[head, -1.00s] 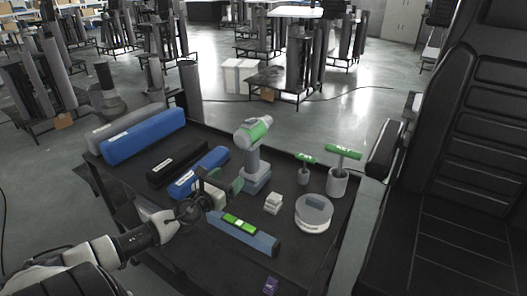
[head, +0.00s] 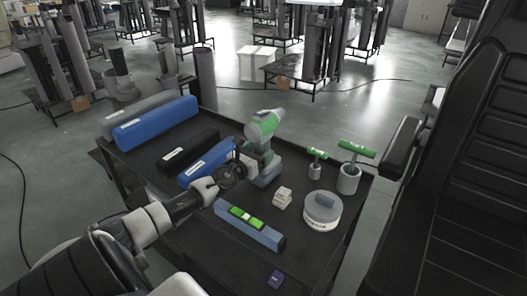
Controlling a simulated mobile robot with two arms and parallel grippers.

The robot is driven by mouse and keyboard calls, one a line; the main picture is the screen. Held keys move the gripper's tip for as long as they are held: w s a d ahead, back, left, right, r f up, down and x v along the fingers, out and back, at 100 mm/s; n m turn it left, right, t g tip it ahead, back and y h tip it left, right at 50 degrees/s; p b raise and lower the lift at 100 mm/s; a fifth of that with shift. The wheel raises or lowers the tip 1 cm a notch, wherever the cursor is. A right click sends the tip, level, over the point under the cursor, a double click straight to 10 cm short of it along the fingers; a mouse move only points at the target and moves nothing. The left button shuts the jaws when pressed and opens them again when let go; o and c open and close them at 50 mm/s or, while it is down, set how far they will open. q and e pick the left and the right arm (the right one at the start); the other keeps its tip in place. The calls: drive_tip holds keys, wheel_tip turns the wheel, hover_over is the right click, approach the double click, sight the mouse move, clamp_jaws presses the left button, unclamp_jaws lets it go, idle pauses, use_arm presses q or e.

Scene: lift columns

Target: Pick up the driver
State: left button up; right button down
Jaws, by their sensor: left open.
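The driver (head: 266,126), a green and grey power tool, stands upright on its base on the dark tray-like table (head: 190,232). My left gripper (head: 256,160) is open at the left side of the driver's handle. Its fingers overlap the handle in the picture, and I cannot tell whether they touch it. The gripper and wrist hide part of the handle. My right gripper is not in view.
Blue cases (head: 156,124) and a black case (head: 188,150) lie to the left. A level (head: 249,226), small white blocks (head: 282,198), a round tape roll (head: 322,211) and green-handled tools (head: 349,178) stand near the driver. A purple item (head: 275,280) lies in front.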

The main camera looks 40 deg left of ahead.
use_arm(q)
drive_tip(key=w, duration=0.3)
drive_tip(key=shift+w+a, duration=0.15)
drive_tip(key=shift+a, duration=0.05)
drive_tip(key=c, duration=1.2)
drive_tip(key=shift+r, duration=0.15)
clamp_jaws()
